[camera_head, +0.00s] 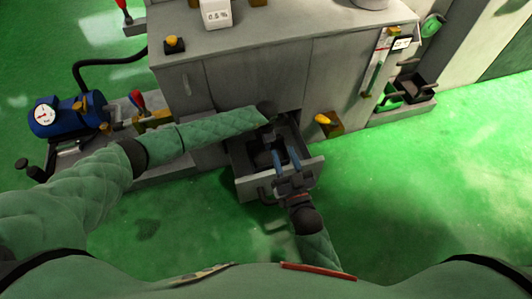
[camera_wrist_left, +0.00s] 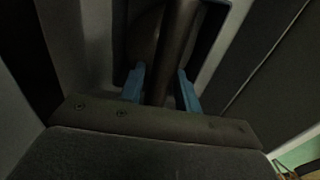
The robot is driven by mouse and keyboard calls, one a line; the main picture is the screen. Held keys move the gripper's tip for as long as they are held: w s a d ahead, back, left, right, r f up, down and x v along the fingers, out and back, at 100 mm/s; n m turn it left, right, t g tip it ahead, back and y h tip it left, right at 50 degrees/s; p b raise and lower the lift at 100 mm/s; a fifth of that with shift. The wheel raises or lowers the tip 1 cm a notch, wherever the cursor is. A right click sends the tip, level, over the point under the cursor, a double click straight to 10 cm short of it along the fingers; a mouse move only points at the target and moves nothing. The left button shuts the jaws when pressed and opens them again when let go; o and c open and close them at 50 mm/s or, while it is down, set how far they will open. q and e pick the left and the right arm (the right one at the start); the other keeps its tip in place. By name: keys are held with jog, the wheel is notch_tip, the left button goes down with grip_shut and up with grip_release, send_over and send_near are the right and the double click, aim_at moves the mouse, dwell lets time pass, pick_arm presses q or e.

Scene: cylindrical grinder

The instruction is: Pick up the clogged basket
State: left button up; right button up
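An open grey drawer (camera_head: 250,187) juts from the machine's front, with a dark interior. I cannot clearly pick out the clogged basket; a dark shape (camera_head: 262,157) inside the drawer may be it. My right gripper (camera_head: 286,157) is over the drawer's front part, its blue fingers apart and pointing inward. I see nothing clearly held between them. In the left wrist view my left gripper (camera_wrist_left: 160,88) has blue fingers on either side of a dark bar (camera_wrist_left: 172,55); contact is unclear.
A grey cabinet (camera_head: 245,80) stands behind the drawer. A blue motor with a gauge (camera_head: 65,116) is at the left. A yellow-topped part (camera_head: 326,121) sits right of the drawer. Dark bins (camera_head: 411,91) stand farther right. Green floor is free at the right.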

pick_arm(q)
grip_shut()
dwell(1.2)
